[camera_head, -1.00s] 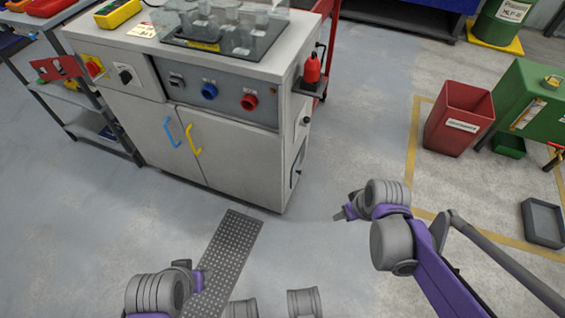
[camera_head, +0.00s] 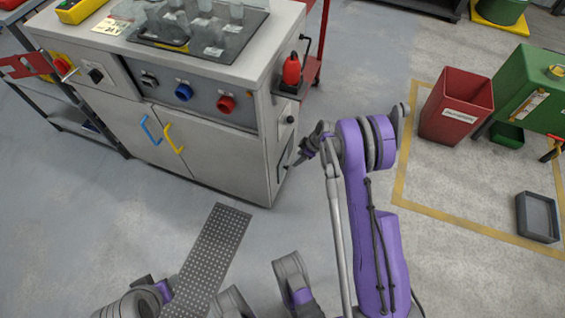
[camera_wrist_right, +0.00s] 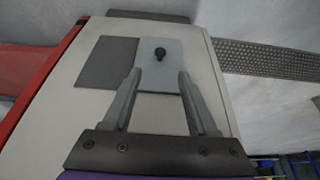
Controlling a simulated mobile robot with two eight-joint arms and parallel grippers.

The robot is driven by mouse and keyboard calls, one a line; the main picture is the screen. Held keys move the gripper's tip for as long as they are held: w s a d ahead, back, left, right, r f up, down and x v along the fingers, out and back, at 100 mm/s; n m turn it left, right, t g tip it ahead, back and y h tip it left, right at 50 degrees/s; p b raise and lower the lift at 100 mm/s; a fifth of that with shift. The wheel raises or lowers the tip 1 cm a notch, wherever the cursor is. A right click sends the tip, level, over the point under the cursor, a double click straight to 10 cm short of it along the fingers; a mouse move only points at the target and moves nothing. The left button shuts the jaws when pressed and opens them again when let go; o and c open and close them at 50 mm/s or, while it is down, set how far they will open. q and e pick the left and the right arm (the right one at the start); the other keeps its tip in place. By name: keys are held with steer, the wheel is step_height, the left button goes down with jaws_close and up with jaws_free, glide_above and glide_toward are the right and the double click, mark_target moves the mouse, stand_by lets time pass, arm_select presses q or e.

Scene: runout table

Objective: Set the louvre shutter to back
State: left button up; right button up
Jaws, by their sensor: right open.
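The shutter appears to be the light grey plate with a black knob (camera_wrist_right: 160,53) on the cabinet's side wall in the right wrist view. A dark grey rectangle (camera_wrist_right: 107,62) lies directly left of the plate, toward the red frame. I cannot make out slats. My right gripper (camera_wrist_right: 158,76) is open and empty. Its fingers point at the plate, one on each side, with the knob beyond and between the tips. In the head view my right gripper (camera_head: 304,151) is beside the cabinet's right side, partly hiding the plate there. My left gripper cannot be made out; only arm parts show.
The grey cabinet (camera_head: 215,160) has blue and yellow door handles. A red bottle (camera_head: 291,70) stands on a side shelf above my right gripper. A perforated floor strip (camera_head: 215,255) lies in front. A red bin (camera_head: 457,106) stands farther right; the floor between is clear.

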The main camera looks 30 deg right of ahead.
mark_target(288, 167)
steer(key=b+x, duration=0.2)
steer(key=x, duration=0.8)
steer(key=shift+f+b, duration=0.15)
steer(key=shift+b, duration=0.2)
jaws_close()
stand_by(0.9)
